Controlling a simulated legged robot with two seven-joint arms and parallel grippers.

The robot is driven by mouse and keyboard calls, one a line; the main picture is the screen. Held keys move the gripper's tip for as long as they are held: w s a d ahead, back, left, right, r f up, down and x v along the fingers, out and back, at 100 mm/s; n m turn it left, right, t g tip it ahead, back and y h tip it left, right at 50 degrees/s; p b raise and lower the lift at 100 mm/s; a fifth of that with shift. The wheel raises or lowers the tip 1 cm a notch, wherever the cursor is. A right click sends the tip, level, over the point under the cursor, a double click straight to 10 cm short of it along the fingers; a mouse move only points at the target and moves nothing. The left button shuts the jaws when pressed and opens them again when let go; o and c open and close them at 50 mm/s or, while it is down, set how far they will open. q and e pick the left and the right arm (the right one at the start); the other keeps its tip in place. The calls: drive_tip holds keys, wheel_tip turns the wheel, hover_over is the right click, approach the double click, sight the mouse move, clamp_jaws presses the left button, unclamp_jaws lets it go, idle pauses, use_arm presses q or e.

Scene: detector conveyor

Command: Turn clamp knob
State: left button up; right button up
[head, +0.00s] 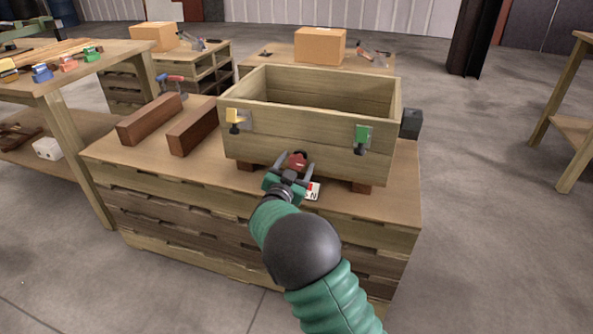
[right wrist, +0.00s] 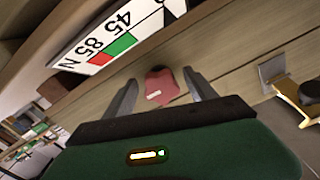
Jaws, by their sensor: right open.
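A wooden box (head: 310,146) stands on the pallet-style bench. A yellow clamp (head: 234,117) with a dark knob is on the left of its front face, and a green clamp (head: 362,135) with a dark knob is on the right. A red piece (head: 297,160) sits low between them. My right gripper (head: 291,170) is open in front of it. In the right wrist view the red piece (right wrist: 161,86) shows between the open fingers (right wrist: 160,80), with no clear grip on it. The yellow clamp (right wrist: 298,102) shows at the right edge there. My left gripper is out of view.
A label (head: 312,191) with numbers and green and red bars lies beside my gripper. Two brown blocks (head: 150,118) lie left of the box. A dark block (head: 411,123) is at its right. A side bench (head: 85,62) at left holds several coloured clamps.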

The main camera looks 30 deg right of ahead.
drive_tip(key=shift+w+d, duration=0.15)
drive_tip(key=shift+d, duration=0.1)
drive_tip(key=shift+c, duration=0.5)
drive_tip(key=c, duration=1.3)
drive_tip(key=shift+m, duration=0.3)
